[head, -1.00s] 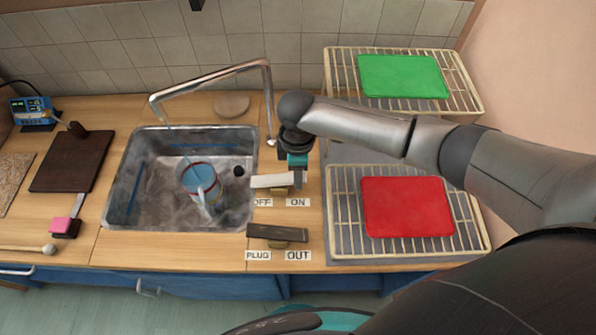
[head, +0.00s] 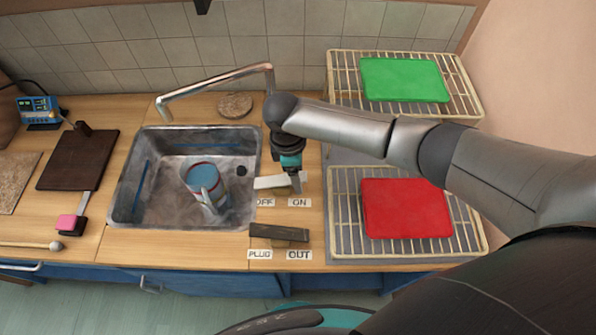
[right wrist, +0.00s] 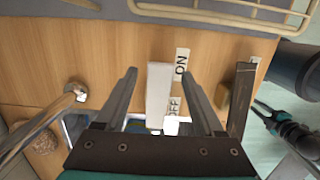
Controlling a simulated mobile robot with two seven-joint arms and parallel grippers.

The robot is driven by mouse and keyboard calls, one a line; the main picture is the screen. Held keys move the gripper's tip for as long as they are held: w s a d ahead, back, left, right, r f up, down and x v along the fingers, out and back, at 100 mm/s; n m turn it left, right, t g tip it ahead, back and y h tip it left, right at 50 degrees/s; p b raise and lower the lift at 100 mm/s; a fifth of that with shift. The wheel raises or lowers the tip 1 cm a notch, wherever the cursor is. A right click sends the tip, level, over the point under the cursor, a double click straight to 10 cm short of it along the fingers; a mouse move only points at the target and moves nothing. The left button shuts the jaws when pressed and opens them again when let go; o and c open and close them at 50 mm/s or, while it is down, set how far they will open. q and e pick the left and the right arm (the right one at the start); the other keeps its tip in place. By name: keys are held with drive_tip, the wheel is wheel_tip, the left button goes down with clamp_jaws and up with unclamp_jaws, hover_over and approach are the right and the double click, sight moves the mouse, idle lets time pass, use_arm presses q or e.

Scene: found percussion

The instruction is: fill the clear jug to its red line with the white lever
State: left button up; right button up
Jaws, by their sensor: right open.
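The clear jug (head: 203,178) stands in the sink with blue water in it. A little red shows near its rim, but I cannot tell how the water sits against the red line. The white lever (head: 268,182) is on the counter right of the sink, above the OFF and ON labels. My right gripper (head: 296,186) is at the lever's right end. In the right wrist view its open fingers (right wrist: 159,78) stand on either side of the white lever (right wrist: 158,100), apart from it. A dark and teal part, apparently my left gripper (right wrist: 262,108), shows at the right edge there; its jaws are unclear.
The metal faucet (head: 215,88) reaches over the sink (head: 150,215); no stream shows. A dark lever (head: 278,233) sits by PLUG and OUT labels. Wire racks with a green board (head: 405,79) and a red board (head: 405,208) stand right.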

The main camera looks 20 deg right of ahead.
wheel_tip(320, 180, up, 15)
drive_tip(key=a+p, duration=0.1)
drive_tip(key=shift+w+a, duration=0.25)
drive_tip(key=shift+a, duration=0.15)
idle(0.5)
